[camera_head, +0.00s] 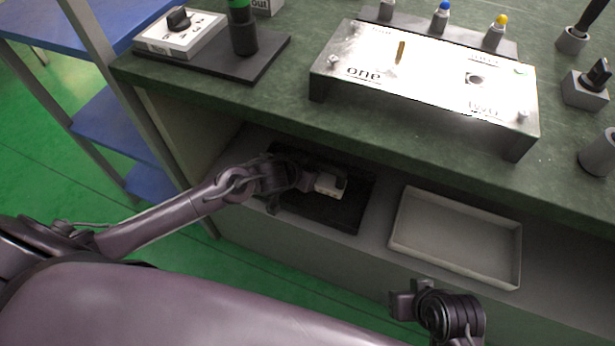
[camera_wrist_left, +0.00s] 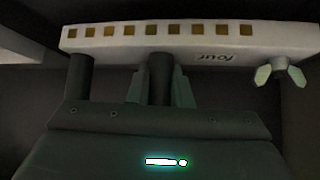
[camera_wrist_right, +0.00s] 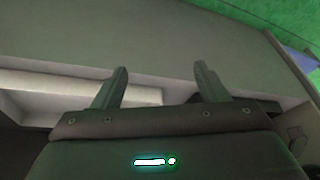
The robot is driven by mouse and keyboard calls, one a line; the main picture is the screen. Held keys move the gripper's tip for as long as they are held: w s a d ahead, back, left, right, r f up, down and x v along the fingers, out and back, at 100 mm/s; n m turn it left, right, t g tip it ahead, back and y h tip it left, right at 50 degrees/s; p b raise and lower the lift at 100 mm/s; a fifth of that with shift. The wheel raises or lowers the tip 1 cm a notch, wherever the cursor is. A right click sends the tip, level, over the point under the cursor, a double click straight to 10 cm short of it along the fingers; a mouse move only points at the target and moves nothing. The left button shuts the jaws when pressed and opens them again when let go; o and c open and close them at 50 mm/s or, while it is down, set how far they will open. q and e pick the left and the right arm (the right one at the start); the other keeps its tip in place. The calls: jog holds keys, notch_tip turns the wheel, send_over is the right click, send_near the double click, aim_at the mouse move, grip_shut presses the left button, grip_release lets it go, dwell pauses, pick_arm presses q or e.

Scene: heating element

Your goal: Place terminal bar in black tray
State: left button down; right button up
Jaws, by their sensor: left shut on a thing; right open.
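The terminal bar is a white bar with a row of brass squares and the word "four" (camera_wrist_left: 205,44). Dark posts and a wing nut stick out from it. My left gripper (camera_wrist_left: 160,88) is shut on one dark post. In the head view the bar (camera_head: 328,186) is partly hidden by my left gripper (camera_head: 308,180), over the black tray (camera_head: 345,217) on the lower shelf. I cannot tell whether the bar touches the tray floor. My right gripper (camera_wrist_right: 158,85) is open and empty; in the head view it is low, in front of the shelf (camera_head: 403,298).
An empty light grey tray (camera_head: 455,240) lies right of the black tray. The green worktop (camera_head: 290,110) overhangs the shelf behind. On it stand a metal plate marked "one" and "two" (camera_head: 430,75), a white box on a dark plate (camera_head: 180,34) and several holders.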

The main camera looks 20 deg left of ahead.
pick_arm(q)
notch_tip(320, 180, down, 3)
jog(key=shift+r+b, duration=0.1)
jog(key=shift+b, duration=0.4)
jog(key=shift+f, duration=0.2)
jog(key=shift+r, duration=0.1)
pick_arm(e)
jog(key=shift+w+a+t+y, duration=0.3)
jog(key=shift+a+t, duration=0.1)
jog(key=shift+a, duration=0.35)
jog(key=shift+f, duration=0.1)
pick_arm(q)
jog(key=c, duration=1.8)
grip_release()
jog(key=shift+f, duration=0.2)
jog(key=o, duration=0.5)
